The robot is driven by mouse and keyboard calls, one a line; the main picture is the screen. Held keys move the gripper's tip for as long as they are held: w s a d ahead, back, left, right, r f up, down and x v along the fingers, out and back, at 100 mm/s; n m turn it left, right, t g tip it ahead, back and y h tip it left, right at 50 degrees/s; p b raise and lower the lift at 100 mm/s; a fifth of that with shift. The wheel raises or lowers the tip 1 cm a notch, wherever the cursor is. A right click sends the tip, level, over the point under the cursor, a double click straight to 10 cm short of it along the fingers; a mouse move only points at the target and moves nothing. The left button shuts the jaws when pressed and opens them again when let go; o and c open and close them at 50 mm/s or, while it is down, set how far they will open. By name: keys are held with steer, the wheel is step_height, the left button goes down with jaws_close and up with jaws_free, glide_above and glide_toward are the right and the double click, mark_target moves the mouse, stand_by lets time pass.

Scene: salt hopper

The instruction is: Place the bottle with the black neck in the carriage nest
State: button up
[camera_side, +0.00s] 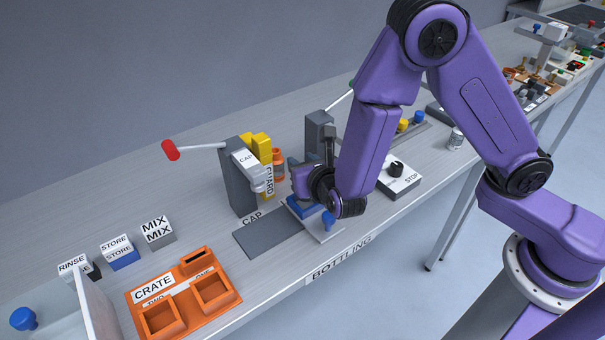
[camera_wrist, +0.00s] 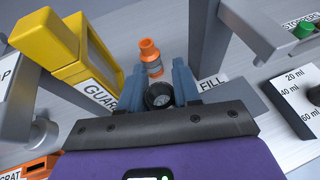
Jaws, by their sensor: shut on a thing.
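My gripper (camera_wrist: 160,88) is shut on the bottle with the black neck (camera_wrist: 160,96), whose dark round mouth shows between the blue-grey fingers in the wrist view. In the side view my gripper (camera_side: 299,178) is low over the bench, between the grey posts, and hides the bottle. The blue carriage (camera_side: 296,209) with a blue knob (camera_side: 327,221) lies just below my gripper. Its nest is hidden, so I cannot tell whether the bottle touches it. An orange bottle (camera_side: 279,165) stands behind my gripper; it also shows beyond the fingers in the wrist view (camera_wrist: 150,57).
The CAP post (camera_side: 238,180) with its red-ended lever (camera_side: 169,150) and the yellow guard (camera_side: 262,146) stand close on the left. The FILL post (camera_side: 317,128) is close behind. The orange crate (camera_side: 225,308) is front left.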

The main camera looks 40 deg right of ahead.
steer(key=shift+w+f, duration=0.1)
steer(key=shift+f, duration=1.55)
steer(key=o, duration=1)
steer(key=shift+f, duration=0.1)
steer(key=shift+o, duration=0.2)
